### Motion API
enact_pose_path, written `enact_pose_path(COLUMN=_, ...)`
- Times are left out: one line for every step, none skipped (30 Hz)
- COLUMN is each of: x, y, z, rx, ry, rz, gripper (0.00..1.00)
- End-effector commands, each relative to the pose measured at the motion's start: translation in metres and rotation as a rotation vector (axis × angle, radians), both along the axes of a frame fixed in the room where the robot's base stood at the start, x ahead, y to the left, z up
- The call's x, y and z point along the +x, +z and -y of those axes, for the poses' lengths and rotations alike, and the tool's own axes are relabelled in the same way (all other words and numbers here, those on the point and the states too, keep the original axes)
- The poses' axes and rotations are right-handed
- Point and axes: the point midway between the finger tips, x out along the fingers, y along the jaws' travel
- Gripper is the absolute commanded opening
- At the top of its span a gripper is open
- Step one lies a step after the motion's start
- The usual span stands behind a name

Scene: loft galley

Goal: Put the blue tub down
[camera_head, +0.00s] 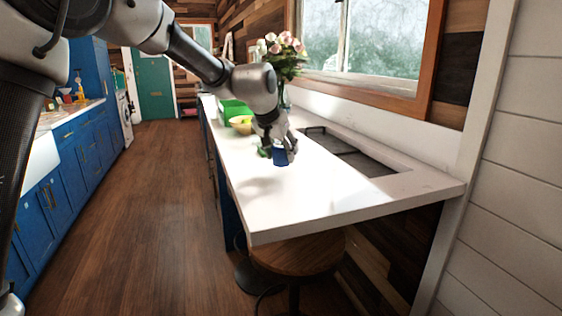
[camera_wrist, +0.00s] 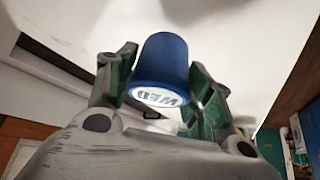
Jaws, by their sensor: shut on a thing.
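The blue tub (camera_wrist: 163,62) is between the two green-padded fingers of my gripper (camera_wrist: 160,85) in the wrist view. A white label reading "WED" shows on its end. In the head view the blue tub (camera_head: 280,156) hangs below my gripper (camera_head: 279,149), over the white counter (camera_head: 290,205). A shadow lies on the counter to the left of the tub. I cannot tell for certain whether the tub's underside touches the counter. My gripper is shut on the tub.
A green container (camera_head: 234,108) and a yellowish bowl (camera_head: 241,122) stand further back on the counter. A vase of pink flowers (camera_head: 282,52) stands near the window. A dark recessed hob or tray (camera_head: 350,152) lies to the right. The counter's near part is clear, with a wooden stool (camera_head: 298,254) below its edge.

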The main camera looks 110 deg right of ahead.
Motion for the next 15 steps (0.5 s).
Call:
enact_pose_path(x=0.001, y=-0.007, z=0.000, rx=0.003, ry=0.000, rz=0.003, gripper=0.24)
enact_pose_path(x=0.001, y=-0.012, z=-0.001, rx=0.004, ry=0.000, rz=0.004, gripper=0.24)
enact_pose_path(x=0.001, y=-0.018, z=0.000, rx=0.003, ry=0.000, rz=0.003, gripper=0.24)
enact_pose_path(x=0.001, y=-0.023, z=0.000, rx=0.003, ry=0.000, rz=0.003, gripper=0.24)
enact_pose_path(x=0.001, y=-0.027, z=0.000, rx=0.003, ry=0.001, rz=0.002, gripper=0.24)
enact_pose_path(x=0.001, y=-0.031, z=0.000, rx=0.003, ry=0.001, rz=0.002, gripper=0.24)
enact_pose_path(x=0.001, y=-0.032, z=0.000, rx=0.002, ry=0.001, rz=0.001, gripper=0.24)
enact_pose_path(x=0.001, y=-0.033, z=0.000, rx=0.002, ry=0.001, rz=0.001, gripper=0.24)
enact_pose_path(x=0.000, y=-0.032, z=0.000, rx=0.001, ry=0.001, rz=0.000, gripper=0.24)
enact_pose_path(x=0.000, y=-0.032, z=0.000, rx=0.001, ry=0.001, rz=0.000, gripper=0.24)
enact_pose_path(x=0.000, y=-0.032, z=0.000, rx=0.001, ry=0.001, rz=0.000, gripper=0.24)
enact_pose_path(x=0.000, y=-0.032, z=0.000, rx=0.001, ry=0.001, rz=0.000, gripper=0.24)
enact_pose_path(x=0.000, y=-0.032, z=0.000, rx=0.001, ry=0.001, rz=0.000, gripper=0.24)
enact_pose_path(x=0.000, y=-0.032, z=0.000, rx=0.001, ry=0.001, rz=0.000, gripper=0.24)
enact_pose_path(x=0.000, y=-0.033, z=0.000, rx=0.001, ry=0.001, rz=0.000, gripper=0.24)
